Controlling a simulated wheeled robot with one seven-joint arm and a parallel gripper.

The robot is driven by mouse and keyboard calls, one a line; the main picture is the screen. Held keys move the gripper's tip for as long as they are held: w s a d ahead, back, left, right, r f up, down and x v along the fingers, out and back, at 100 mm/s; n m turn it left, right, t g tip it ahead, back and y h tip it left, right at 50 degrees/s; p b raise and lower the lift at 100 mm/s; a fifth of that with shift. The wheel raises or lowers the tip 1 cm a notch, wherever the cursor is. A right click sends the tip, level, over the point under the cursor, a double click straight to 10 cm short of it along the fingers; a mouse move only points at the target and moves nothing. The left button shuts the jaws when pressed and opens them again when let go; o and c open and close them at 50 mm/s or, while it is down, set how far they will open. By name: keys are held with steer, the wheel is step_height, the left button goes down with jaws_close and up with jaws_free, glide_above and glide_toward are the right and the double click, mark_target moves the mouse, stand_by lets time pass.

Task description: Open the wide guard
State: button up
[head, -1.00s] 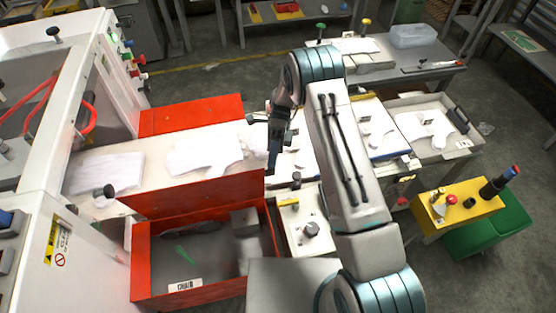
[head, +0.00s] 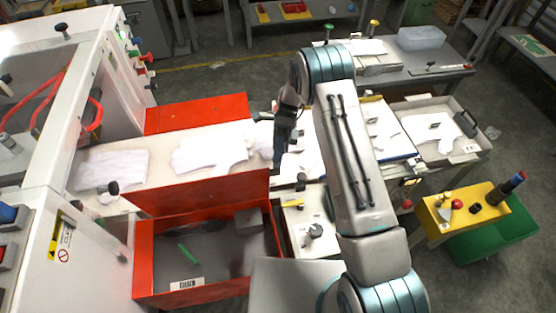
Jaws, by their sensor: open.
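A white machine (head: 105,75) stands at the left, with a sloped frame around an opening and black knobs along it. Long red panels flank its white bed: a far one (head: 197,114) and a near one (head: 200,193). I cannot tell for sure which part is the wide guard. My gripper (head: 279,158) is dark, points down and is open beyond the right end of the bed. It appears apart from the panels and holds nothing that I can see. Its fingertips are small and partly lost against the bench behind.
White glove-shaped pieces (head: 210,152) lie on the bed. A red bin (head: 140,265) stands in front, with a green strip inside. White trays (head: 470,150) are at the right, and a yellow control box (head: 487,214) stands beyond my arm. Grey floor shows at the back.

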steer(key=shift+o, duration=0.2)
step_height(320, 180, up, 3)
steer(key=shift+w+r, duration=0.1)
steer(key=o, duration=0.5)
steer(key=shift+d+r, duration=1.05)
steer(key=shift+r, duration=0.05)
steer(key=d+r, duration=0.1)
steer(key=d, duration=0.1)
steer(key=s+d+r+p, duration=0.1)
steer(key=shift+s+d+r, duration=0.15)
steer(key=shift+d+r, duration=0.2)
steer(key=c, duration=0.5)
steer(key=d+r+p, duration=0.2)
steer(key=d, duration=0.4)
steer(key=shift+c, duration=0.2)
steer(key=s+d+r+n+t+h+b, duration=0.1)
steer(key=s+d+r+n+t+b, duration=0.1)
steer(key=s+n+t, duration=0.4)
steer(key=s+d+r+n+t+h+b, duration=0.1)
steer(key=s+d+r+n+t+b, duration=0.2)
steer(key=n+t, duration=0.9)
steer(key=s+d+r+t, duration=0.1)
steer(key=s+r, duration=0.2)
steer(key=shift+n+t, duration=0.4)
